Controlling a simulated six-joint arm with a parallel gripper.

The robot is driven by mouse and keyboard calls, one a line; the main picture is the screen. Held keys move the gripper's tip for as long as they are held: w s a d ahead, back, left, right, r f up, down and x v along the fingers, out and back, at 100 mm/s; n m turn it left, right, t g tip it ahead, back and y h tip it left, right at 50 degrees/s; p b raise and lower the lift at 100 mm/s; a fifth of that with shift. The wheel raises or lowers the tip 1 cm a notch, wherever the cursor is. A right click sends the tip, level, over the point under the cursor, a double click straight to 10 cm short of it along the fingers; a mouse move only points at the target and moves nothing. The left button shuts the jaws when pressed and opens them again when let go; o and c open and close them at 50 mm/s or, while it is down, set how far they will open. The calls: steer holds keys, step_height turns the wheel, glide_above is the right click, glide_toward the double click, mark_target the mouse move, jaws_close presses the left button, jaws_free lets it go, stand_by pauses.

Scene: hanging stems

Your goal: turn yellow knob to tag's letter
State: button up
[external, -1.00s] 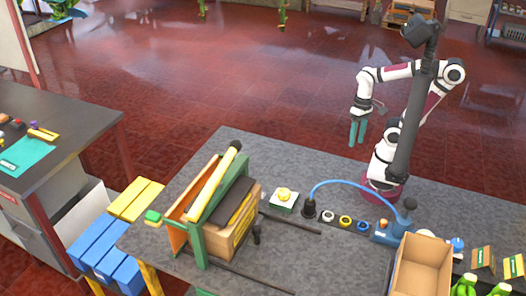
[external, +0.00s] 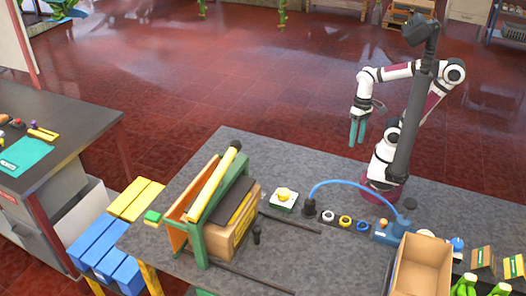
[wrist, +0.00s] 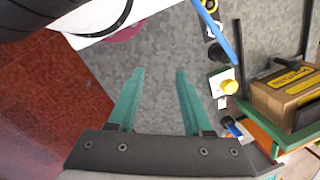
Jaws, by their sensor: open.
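My gripper (external: 357,131) has teal fingers pointing down, high above and behind the knob in the external view. In the wrist view my gripper (wrist: 155,80) is open with nothing between the fingers.
A blue cable (external: 345,183) arches from a dark plug near the knob to a blue box (external: 388,232). Several ring-shaped parts (external: 345,221) lie below it. A green frame with a cardboard box (external: 232,222) stands left of the knob. An open carton (external: 420,268) stands front right.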

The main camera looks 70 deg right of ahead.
steer(key=shift+o, duration=1.1)
steer(key=shift+w+a+r, duration=0.1)
steer(key=shift+w+r, duration=0.05)
steer(key=shift+w, duration=0.1)
steer(key=o, duration=0.4)
steer(key=w+a+n, duration=0.1)
steer(key=w, duration=0.1)
steer(key=w+a+r+n, duration=0.1)
steer(key=w+n, duration=0.1)
steer(key=w, duration=0.1)
steer(key=w+a+r+n, duration=0.1)
steer(key=w, duration=0.2)
steer(key=shift+w+a+h, duration=0.2)
steer(key=shift+a+h, duration=0.1)
steer(key=shift+h, duration=0.1)
steer(key=shift+c, duration=0.2)
steer(key=n+h, duration=0.1)
steer(key=n, duration=0.7)
glide_above(284, 191)
step_height(284, 191, down, 4)
step_height(284, 191, down, 15)
steer(key=shift+a, duration=0.1)
steer(key=shift+f, duration=0.4)
steer(key=shift+m, duration=0.3)
steer(key=c, duration=1.4)
